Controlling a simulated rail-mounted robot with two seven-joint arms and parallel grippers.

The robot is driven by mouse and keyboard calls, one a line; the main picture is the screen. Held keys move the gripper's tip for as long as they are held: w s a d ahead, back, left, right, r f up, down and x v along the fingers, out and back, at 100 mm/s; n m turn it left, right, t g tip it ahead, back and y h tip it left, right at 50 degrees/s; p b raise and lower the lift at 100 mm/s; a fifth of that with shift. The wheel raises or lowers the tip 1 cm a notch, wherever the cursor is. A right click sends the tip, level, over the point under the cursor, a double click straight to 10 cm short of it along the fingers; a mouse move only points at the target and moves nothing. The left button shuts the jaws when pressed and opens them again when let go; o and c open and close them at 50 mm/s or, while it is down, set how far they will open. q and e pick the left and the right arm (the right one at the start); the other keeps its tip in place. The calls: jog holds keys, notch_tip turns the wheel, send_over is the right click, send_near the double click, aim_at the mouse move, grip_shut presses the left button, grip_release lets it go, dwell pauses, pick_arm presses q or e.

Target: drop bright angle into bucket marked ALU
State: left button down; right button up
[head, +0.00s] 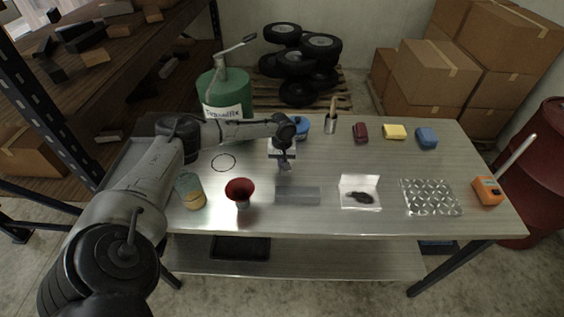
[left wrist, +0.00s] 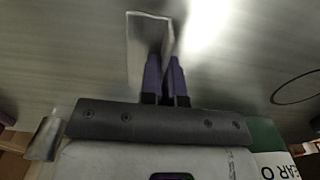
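My left gripper (head: 285,164) hangs above the middle of the metal table, pointing down. In the left wrist view its two dark fingers (left wrist: 166,68) are close together on a thin shiny metal piece (left wrist: 147,40), which looks like the bright angle. One flange of it runs in between the fingertips and the other spreads to the left. No ALU mark is readable on any container. A red-lined, cup-like vessel (head: 240,188) stands front left of the gripper. My right gripper is out of view.
A green drum (head: 222,95) with a pump stands behind the table. A glass (head: 190,190) and a black ring (head: 223,162) are on the left. A blue round thing (head: 302,125) is behind the gripper.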

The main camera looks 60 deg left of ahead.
pick_arm(q)
jog(key=c, duration=1.7)
grip_release()
jog(key=shift+f, duration=0.1)
jog(key=o, duration=0.4)
jog(key=shift+c, duration=0.2)
notch_tip(320, 180, up, 11)
jog(key=p, duration=0.1)
jog(key=shift+f+p, duration=0.15)
jog(key=shift+p, duration=0.2)
jog(key=shift+o, duration=0.5)
jog(key=shift+r, duration=0.85)
